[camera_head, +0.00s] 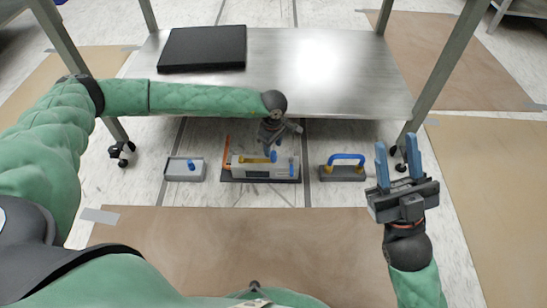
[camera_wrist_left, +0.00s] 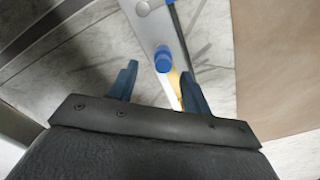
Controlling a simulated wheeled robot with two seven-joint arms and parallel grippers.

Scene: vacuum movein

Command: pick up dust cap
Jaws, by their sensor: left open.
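A small blue cap (camera_wrist_left: 163,58) stands on the grey device (camera_wrist_left: 150,25) in the left wrist view, seen between my left fingers. I cannot tell whether they touch it. A blue cap (camera_head: 291,161) also shows on the right part of the grey device (camera_head: 262,172) in the head view. My left gripper (camera_head: 272,150) points down over this device and hides part of it; it is open (camera_wrist_left: 158,72) with nothing held. My right gripper (camera_head: 397,162) is open and empty, fingers up, at the right.
A grey block with a blue knob (camera_head: 184,175) lies left of the device. A grey base with a blue handle (camera_head: 343,172) lies right of it. A metal table (camera_head: 330,75) with a black slab (camera_head: 203,48) stands behind. Brown sheet (camera_head: 230,225) covers the floor in front.

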